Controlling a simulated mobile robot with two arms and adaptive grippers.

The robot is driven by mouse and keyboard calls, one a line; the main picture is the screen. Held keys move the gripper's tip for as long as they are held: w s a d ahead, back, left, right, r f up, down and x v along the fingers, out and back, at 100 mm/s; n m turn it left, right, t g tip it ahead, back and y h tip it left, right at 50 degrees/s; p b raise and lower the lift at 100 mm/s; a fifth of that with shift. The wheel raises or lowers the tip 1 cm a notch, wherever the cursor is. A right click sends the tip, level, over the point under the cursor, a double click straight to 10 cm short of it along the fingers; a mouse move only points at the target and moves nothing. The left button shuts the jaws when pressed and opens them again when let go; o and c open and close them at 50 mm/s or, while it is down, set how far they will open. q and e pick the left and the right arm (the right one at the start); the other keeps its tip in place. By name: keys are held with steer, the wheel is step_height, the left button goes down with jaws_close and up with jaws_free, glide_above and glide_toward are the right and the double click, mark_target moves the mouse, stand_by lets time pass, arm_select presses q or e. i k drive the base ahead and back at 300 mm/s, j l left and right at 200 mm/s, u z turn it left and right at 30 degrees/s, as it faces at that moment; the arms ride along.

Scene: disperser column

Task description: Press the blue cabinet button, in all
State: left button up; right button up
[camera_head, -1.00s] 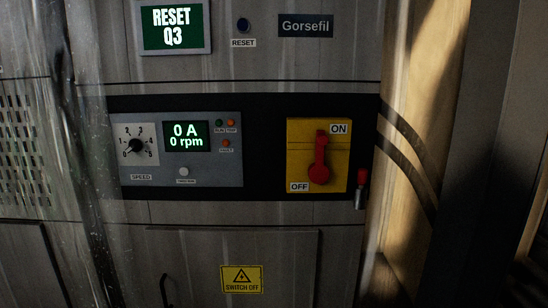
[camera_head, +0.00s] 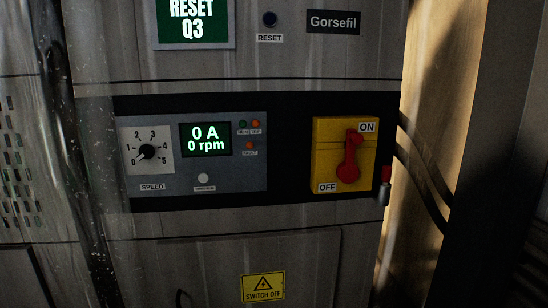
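The blue cabinet button (camera_head: 270,19) is a small, dark blue round button near the top of the grey cabinet, above a label reading RESET. It sits right of a green display (camera_head: 193,22) reading RESET Q3. Nothing touches the button. Neither of my grippers shows in the head view.
A control panel (camera_head: 225,183) below has a speed dial (camera_head: 146,152), a screen (camera_head: 206,140) reading 0 A and 0 rpm, and a white button (camera_head: 203,178). A red switch handle (camera_head: 348,163) on a yellow plate points up towards ON. Dark cables run at right.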

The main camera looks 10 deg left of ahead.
mark_target(269, 18)
steer(key=j, duration=0.5)
steer(key=k+j+z, duration=0.15)
steer(key=j, duration=0.85)
steer(key=j+z, duration=0.15)
steer(key=j, duration=0.35)
steer(key=k+j, duration=0.15)
steer(key=j, duration=0.35)
steer(key=k+j+z, duration=0.1)
steer(key=j, duration=0.4)
